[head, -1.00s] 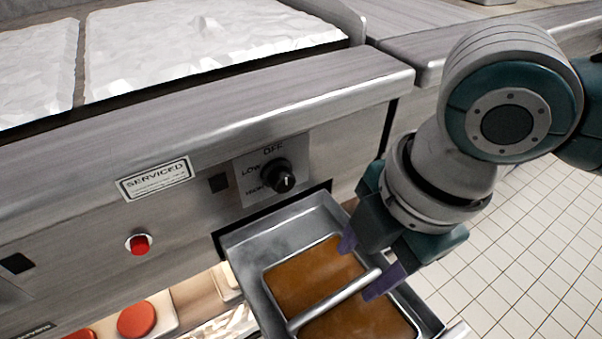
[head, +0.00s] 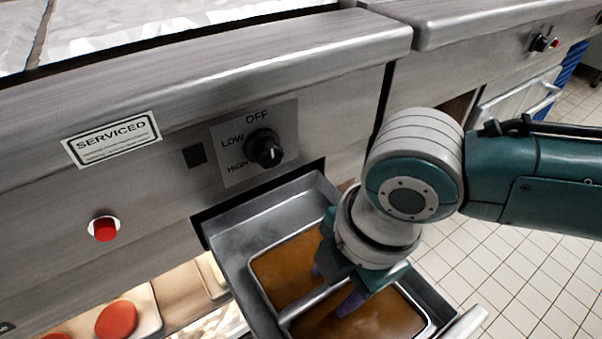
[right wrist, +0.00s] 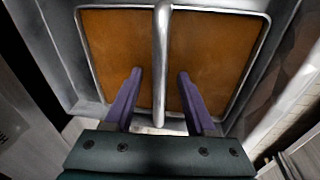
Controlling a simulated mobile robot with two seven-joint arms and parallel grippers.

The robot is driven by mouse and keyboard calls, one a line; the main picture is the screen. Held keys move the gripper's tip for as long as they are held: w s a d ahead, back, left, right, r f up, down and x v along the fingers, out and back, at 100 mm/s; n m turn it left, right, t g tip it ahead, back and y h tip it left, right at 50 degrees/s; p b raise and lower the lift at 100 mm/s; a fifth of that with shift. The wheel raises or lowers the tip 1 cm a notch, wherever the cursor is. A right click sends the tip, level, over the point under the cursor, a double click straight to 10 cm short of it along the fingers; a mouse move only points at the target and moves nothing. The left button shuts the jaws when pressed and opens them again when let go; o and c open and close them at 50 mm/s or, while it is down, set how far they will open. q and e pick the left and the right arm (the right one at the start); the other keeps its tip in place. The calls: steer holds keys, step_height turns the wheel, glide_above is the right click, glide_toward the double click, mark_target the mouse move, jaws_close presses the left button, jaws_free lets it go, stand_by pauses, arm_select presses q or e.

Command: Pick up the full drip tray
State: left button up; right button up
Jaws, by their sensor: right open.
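The drip tray (head: 279,271) is full of brown liquid and sits inside a pulled-out metal drawer (head: 233,238) under the counter. A metal bar handle (right wrist: 161,60) crosses over the middle of the tray. My right gripper (head: 334,288) is over the tray, pointing down. In the right wrist view its two purple fingers (right wrist: 154,98) are open, one on each side of the handle bar, with gaps between. In the head view its body hides part of the tray and the handle. My left gripper is not in view.
The counter front has a black knob (head: 264,149) marked OFF, LOW and HIGH, a red button (head: 104,228) and a "SERVICED" label (head: 111,139). Red-topped items (head: 116,319) lie at lower left. Tiled floor (head: 500,275) is open at right.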

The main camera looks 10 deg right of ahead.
steer(key=shift+c, duration=0.2)
jaws_close()
stand_by(1.1)
